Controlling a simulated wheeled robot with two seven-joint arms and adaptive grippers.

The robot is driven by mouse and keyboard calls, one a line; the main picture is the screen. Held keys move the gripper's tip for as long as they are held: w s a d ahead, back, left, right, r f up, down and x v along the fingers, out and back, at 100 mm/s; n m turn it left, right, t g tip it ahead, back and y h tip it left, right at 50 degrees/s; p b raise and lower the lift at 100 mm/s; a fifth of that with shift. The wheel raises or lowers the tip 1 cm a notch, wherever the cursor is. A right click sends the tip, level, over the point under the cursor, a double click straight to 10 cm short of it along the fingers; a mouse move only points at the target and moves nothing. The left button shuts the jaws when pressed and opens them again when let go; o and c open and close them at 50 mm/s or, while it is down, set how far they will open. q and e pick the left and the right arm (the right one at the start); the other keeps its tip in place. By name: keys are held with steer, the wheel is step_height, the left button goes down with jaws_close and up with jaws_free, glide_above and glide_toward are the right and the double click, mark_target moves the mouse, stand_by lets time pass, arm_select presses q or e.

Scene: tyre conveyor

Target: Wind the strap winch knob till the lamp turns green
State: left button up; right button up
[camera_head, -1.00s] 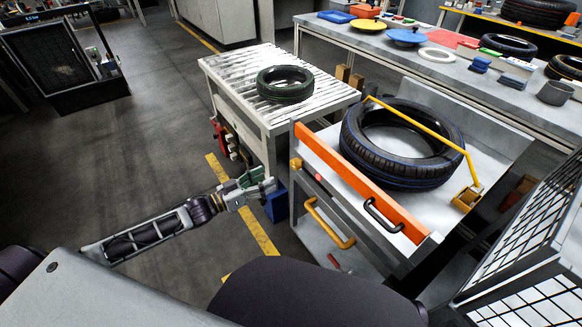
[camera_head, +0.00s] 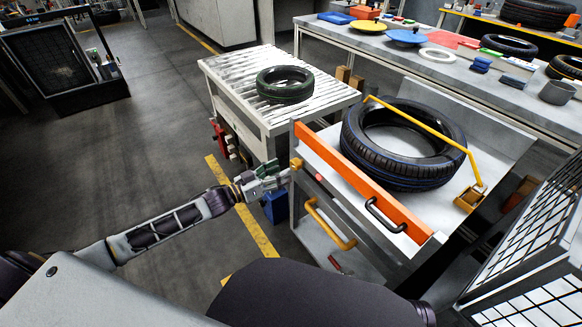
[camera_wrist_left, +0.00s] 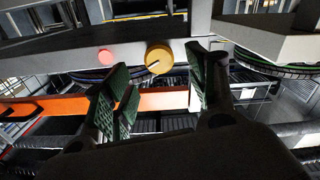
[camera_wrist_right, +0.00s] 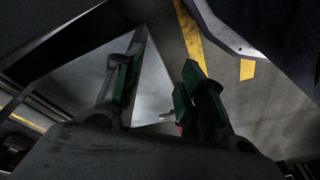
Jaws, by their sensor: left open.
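The strap winch knob (camera_head: 296,164) is a yellow-orange round knob on the left end of the tyre cart's front. It also shows in the left wrist view (camera_wrist_left: 158,60), with a dark mark on its face. The lamp (camera_head: 319,178) beside it is lit red, also in the left wrist view (camera_wrist_left: 105,57). My left gripper (camera_head: 279,176) is open just short of the knob. In its wrist view, the knob appears between the green-padded fingers (camera_wrist_left: 160,85), seemingly apart from them. My right gripper (camera_wrist_right: 158,82) is open and empty above the floor, outside the head view.
The cart carries a large tyre (camera_head: 365,160) under a yellow strap (camera_head: 425,127). An orange rail (camera_head: 360,183), black handle (camera_head: 384,214) and yellow handle (camera_head: 328,224) line its front. A roller conveyor (camera_head: 322,92) with a small tyre stands behind.

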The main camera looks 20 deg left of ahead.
mark_target(292, 166)
arm_select(q)
steer(key=shift+x, duration=0.9)
steer(key=shift+b+x, duration=0.5)
steer(key=shift+x, duration=0.9)
steer(key=shift+w+d, duration=0.2)
arm_select(e)
steer(key=shift+w+a+r, duration=0.1)
steer(key=shift+a+r, duration=0.1)
steer(key=shift+r, duration=0.65)
arm_select(q)
steer(key=shift+c, duration=0.3)
steer(key=c, duration=1)
arm_select(e)
steer(key=shift+f, duration=0.15)
